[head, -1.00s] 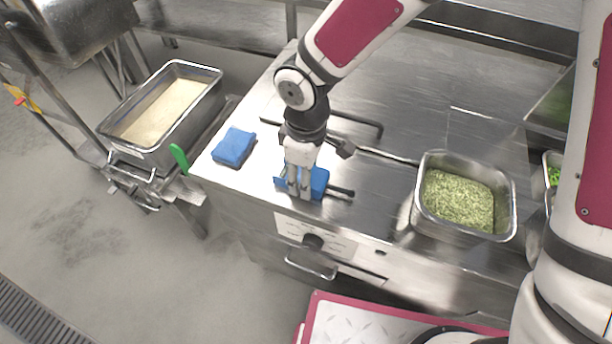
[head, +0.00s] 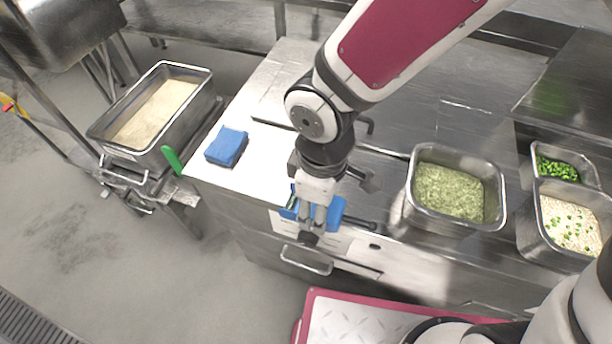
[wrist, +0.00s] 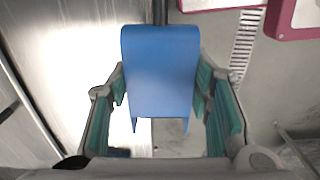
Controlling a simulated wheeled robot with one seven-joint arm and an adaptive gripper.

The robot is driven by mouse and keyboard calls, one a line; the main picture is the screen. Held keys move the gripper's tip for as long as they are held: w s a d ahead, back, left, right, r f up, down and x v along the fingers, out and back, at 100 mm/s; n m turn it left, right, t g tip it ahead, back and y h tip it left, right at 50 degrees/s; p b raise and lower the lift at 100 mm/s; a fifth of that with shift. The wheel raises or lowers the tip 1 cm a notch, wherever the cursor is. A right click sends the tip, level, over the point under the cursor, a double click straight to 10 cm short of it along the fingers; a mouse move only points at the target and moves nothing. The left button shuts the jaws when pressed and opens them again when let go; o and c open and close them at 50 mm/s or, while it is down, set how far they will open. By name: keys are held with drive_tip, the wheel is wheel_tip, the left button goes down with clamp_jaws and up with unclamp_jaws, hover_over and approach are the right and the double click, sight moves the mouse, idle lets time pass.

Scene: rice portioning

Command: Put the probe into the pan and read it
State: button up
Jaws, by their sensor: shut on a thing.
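My gripper (head: 316,228) is shut on a blue probe body (wrist: 160,75), which sits between the teal finger pads in the wrist view. In the head view the probe's blue side (head: 337,210) shows behind and right of the fingers, and a dark rod sticks out to its right. The gripper holds it at the counter's front edge, apart from every pan. A deep steel pan with a pale, rice-like filling (head: 205,93) stands at the left. A steel pan of green flakes (head: 412,178) stands on the counter to the right of my gripper. No reading is visible.
A folded blue cloth or pad (head: 226,147) lies on the counter left of my gripper. A green handle (head: 172,160) is beside the left pan. Pans of green pieces (head: 566,154) and speckled rice (head: 535,240) stand at the right. The counter's front edge and drawer handle (head: 306,262) are below my gripper.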

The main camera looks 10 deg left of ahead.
drive_tip(key=s, duration=0.1)
drive_tip(key=s+d, duration=0.1)
drive_tip(key=p, duration=0.1)
drive_tip(key=shift+s+d+r, duration=0.25)
drive_tip(key=shift+s+d, duration=0.05)
drive_tip(key=shift+s, duration=0.1)
drive_tip(key=s+p, duration=0.1)
drive_tip(key=d+p, duration=0.1)
drive_tip(key=shift+s+r+p, duration=0.15)
drive_tip(key=shift+s+p, duration=0.2)
wheel_tip(320, 180, up, 6)
drive_tip(key=p, duration=0.6)
hover_over(330, 231)
drive_tip(key=s, duration=0.1)
drive_tip(key=shift+s, duration=0.15)
drive_tip(key=shift+f, duration=0.2)
